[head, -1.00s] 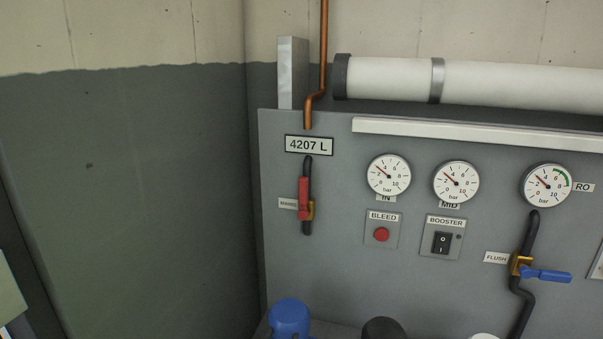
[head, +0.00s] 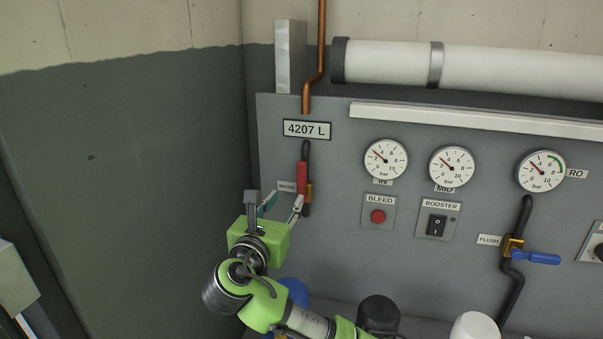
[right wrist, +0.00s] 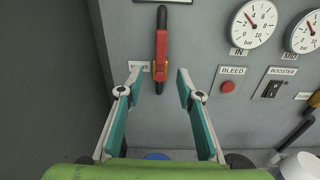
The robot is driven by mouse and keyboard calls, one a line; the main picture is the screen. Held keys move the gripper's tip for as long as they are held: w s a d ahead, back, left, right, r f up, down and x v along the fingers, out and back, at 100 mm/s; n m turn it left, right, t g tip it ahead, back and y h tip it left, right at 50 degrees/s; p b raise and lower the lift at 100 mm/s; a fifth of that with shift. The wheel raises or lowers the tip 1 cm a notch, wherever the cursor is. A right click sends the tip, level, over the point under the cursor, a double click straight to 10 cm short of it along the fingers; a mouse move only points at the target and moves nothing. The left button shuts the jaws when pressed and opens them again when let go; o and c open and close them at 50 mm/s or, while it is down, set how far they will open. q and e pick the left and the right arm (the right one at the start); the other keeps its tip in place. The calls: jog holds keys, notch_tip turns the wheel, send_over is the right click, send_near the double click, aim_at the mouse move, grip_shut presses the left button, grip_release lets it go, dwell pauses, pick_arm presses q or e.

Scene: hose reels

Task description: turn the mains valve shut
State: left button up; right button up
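The mains valve has a red lever handle (head: 302,178) that stands upright, in line with its black pipe, on the grey panel below the 4207 L plate. It also shows in the right wrist view (right wrist: 161,50), with its brass body at the lower end. My right gripper (head: 274,200) is open and empty, below and in front of the valve. In the right wrist view the valve lies beyond the gap between the fingertips (right wrist: 158,80), apart from both. The MAINS label (head: 287,187) is left of the handle. My left gripper is not in view.
The flush valve with a blue lever (head: 536,257) is at the right of the panel. A red bleed button (head: 378,217) and a booster switch (head: 437,226) sit between. Blue, black and white rounded tops stand below. A dark wall is close on the left.

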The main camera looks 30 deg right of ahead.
aim_at(301, 174)
jog(key=p+x, duration=0.1)
jog(key=x, duration=0.3)
jog(key=r+p+x, duration=0.1)
jog(key=x, duration=0.3)
jog(key=p+x, duration=0.1)
jog(key=x, duration=0.3)
jog(key=shift+d+r+p, duration=0.15)
jog(key=shift+r+p, duration=0.1)
jog(key=shift+p, duration=0.1)
jog(key=shift+x, duration=0.9)
jog(key=shift+f, duration=0.15)
grip_shut()
